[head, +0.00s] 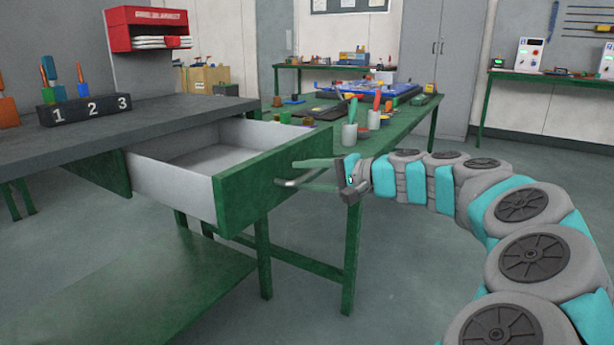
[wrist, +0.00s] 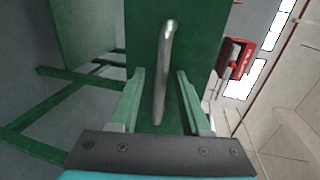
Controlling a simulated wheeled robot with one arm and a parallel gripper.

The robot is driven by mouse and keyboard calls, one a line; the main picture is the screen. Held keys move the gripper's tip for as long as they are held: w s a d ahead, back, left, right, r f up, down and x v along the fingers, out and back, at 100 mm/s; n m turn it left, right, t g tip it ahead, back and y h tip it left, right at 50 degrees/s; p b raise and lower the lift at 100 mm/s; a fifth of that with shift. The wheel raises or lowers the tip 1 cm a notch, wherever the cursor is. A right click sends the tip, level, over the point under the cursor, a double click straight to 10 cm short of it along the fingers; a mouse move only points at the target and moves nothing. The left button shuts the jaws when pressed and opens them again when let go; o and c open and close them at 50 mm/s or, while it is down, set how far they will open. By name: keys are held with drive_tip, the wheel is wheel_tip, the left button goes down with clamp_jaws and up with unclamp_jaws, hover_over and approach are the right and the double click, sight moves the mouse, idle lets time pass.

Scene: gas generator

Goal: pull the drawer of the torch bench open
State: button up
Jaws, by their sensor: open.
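The drawer (head: 262,182) of the torch bench has a green front and pale grey sides, and it stands well out from under the dark bench top (head: 160,122). The inside that shows looks empty. A metal bar handle (wrist: 165,70) is on the drawer front; it also shows in the head view (head: 290,183). My gripper (head: 315,174) is at the drawer front, with its green fingers on either side of the handle. In the wrist view my gripper (wrist: 160,95) is open, with gaps between the fingers and the handle.
A block numbered 1, 2, 3 (head: 85,112) stands on the bench top with torches behind it. A green table (head: 400,128) with cups and tools stands behind the drawer. A lower green shelf (head: 150,285) is below. Grey floor (head: 310,315) is clear in front.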

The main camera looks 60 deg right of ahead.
drive_tip(key=v, duration=0.6)
drive_tip(key=shift+s+d+r, duration=0.1)
drive_tip(key=shift+s+d, duration=0.05)
drive_tip(key=shift+s, duration=0.75)
